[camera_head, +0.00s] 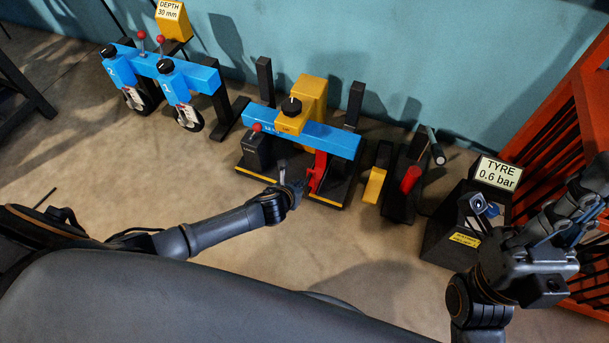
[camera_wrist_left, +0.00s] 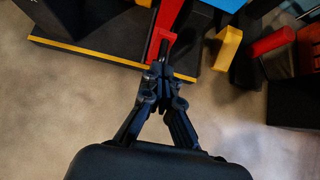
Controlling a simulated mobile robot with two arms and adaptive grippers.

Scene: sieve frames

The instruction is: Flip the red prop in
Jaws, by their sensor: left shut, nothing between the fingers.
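The red prop (camera_head: 318,172) hangs below the blue beam (camera_head: 335,139) of the middle stand and leans, its lower end near the black and yellow base. In the left wrist view the red prop (camera_wrist_left: 164,42) lies just ahead of my fingertips. My left gripper (camera_head: 300,186) is shut and empty, at the front of the stand just left of the prop's lower end. In the left wrist view the fingers (camera_wrist_left: 160,68) come together at the prop's lower end; I cannot tell whether they touch it. My right gripper (camera_head: 582,205) is at the right edge, away from the stand, its fingers unclear.
A blue double-wheel stand (camera_head: 190,76) is at the back left. A yellow block (camera_head: 374,186) and a red cylinder (camera_head: 411,179) are right of the middle stand. A black tyre gauge box (camera_head: 455,220) and an orange rack (camera_head: 560,130) are farther right. The floor in front is clear.

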